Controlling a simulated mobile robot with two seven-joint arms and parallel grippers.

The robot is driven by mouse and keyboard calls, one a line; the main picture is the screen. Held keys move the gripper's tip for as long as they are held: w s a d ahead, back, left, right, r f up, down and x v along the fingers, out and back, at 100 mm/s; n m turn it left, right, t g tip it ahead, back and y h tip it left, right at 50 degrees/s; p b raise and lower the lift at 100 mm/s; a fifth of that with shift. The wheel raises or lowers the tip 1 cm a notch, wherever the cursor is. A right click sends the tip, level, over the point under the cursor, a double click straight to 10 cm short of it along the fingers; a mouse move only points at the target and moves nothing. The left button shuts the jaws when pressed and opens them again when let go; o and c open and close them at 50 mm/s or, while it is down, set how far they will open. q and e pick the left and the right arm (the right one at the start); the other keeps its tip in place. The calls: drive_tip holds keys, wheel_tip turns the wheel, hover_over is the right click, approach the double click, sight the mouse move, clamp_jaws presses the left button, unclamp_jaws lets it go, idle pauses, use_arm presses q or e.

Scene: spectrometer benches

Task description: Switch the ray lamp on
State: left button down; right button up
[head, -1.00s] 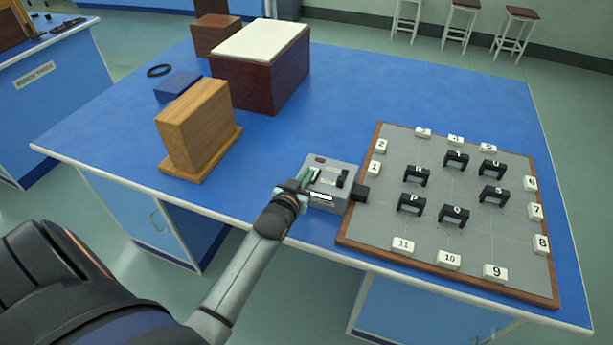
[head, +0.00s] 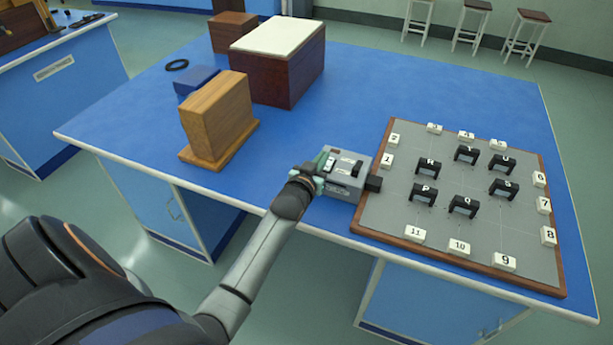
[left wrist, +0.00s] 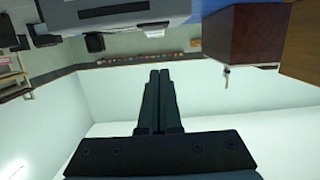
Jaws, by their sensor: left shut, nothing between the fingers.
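The ray lamp is a grey box (head: 348,184) on the blue bench, with dark switches on its top and a black nozzle (head: 374,183) on its right side facing the board. My left gripper (head: 322,165) is at the lamp's left end, close over its top edge; I cannot tell whether it touches. In the left wrist view the two dark fingers (left wrist: 160,85) are together with nothing between them, and a grey body, probably the lamp, shows at the top. The gripper partly hides the lamp's left side. My right gripper is not in view.
A grey board (head: 400,215) with numbered white blocks and several black lettered arches lies right of the lamp. A wooden block on a base (head: 217,118), a dark red box with a pale top (head: 275,75) and a small blue box (head: 197,80) stand behind left. Bench behind the lamp is clear.

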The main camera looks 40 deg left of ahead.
use_arm(q)
drive_tip(key=b+v, duration=0.1)
drive_tip(key=v, duration=0.9)
drive_tip(key=shift+s+f, duration=0.15)
drive_tip(key=shift+f, duration=0.15)
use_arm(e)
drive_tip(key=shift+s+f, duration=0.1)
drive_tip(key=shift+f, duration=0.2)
